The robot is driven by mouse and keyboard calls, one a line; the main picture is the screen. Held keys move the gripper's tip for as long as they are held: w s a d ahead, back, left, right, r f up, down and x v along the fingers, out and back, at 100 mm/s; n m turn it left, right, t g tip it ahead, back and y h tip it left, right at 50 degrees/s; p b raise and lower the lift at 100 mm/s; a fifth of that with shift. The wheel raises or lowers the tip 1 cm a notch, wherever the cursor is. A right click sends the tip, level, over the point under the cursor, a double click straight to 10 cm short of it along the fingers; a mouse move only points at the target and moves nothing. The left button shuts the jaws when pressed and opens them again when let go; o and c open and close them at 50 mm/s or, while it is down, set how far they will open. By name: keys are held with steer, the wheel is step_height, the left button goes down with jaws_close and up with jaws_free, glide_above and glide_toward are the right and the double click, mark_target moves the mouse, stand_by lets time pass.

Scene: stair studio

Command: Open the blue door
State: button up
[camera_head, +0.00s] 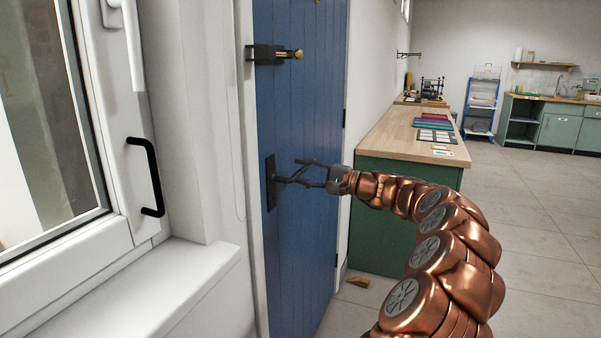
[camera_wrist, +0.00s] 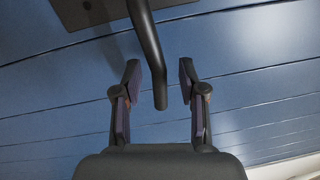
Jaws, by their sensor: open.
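The blue door (camera_head: 298,130) is made of vertical planks and stands to the left of centre in the head view. It looks shut in its white frame. A black plate (camera_head: 270,182) with a dark lever handle is on it. In the wrist view the lever (camera_wrist: 149,50) comes down from its plate (camera_wrist: 85,10) and its end lies between my fingers. My gripper (camera_head: 302,172) is open around the lever's end.
A bolt with a brass end (camera_head: 290,54) is higher on the door. A window with a black pull handle (camera_head: 155,178) and a white sill (camera_head: 150,290) are at the left. A green counter (camera_head: 405,185) stands right of the door. A small wooden wedge (camera_head: 357,281) lies on the floor. Tiled floor is clear at the right.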

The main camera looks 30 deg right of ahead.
steer(key=shift+w+a, duration=0.25)
steer(key=shift+w, duration=0.05)
steer(key=shift+c, duration=0.3)
jaws_close()
